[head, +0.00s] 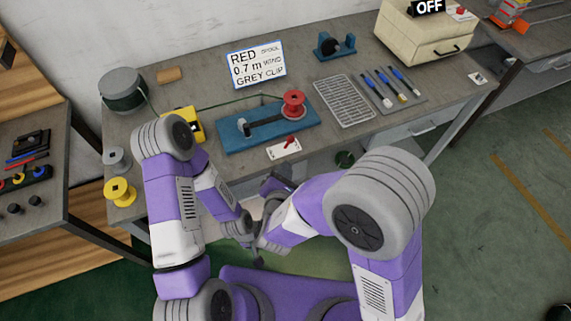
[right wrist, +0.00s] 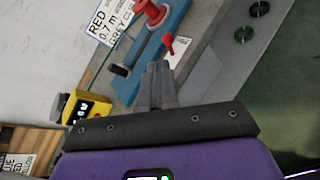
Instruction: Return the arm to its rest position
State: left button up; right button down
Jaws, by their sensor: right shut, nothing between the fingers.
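My right gripper (head: 268,187) is low in front of the workbench's front edge in the head view, small and partly covered by my arms. In the right wrist view its grey fingers (right wrist: 160,82) are together with nothing between them. Beyond them in that view is the blue winding board (right wrist: 172,38) with a red spool (right wrist: 152,12). My left arm comes in from the left and folds down in front of the bench. Its gripper is crowded among the arm links, and its fingers cannot be made out.
On the workbench (head: 225,90) are the blue board (head: 268,130), red spool (head: 293,103), yellow device (head: 187,124), wire rack (head: 346,99), sign (head: 257,66) and a card with a red clip (head: 284,148). A yellow spool (head: 119,191) stands at the left edge.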

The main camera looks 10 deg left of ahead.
dwell(0.4)
jog(key=s+d+f+m+g+h, duration=0.2)
jog(key=s+d+f+m+g, duration=0.25)
jog(key=d+f, duration=0.3)
jog(key=s+d+f+m+g+h, duration=0.2)
jog(key=s+d+f+m+g, duration=0.1)
jog(key=d+f+g, duration=0.4)
jog(key=s+a+f+m+g+y, duration=0.4)
jog(key=s+f+m+g+y, duration=0.4)
jog(key=m, duration=0.7)
jog(key=w+d+f+m+t, duration=0.3)
jog(key=d+f+m+t, duration=0.1)
jog(key=m, duration=0.6)
jog(key=shift+d+f+t, duration=0.35)
jog(key=shift+d+t, duration=0.1)
jog(key=shift+t, duration=0.7)
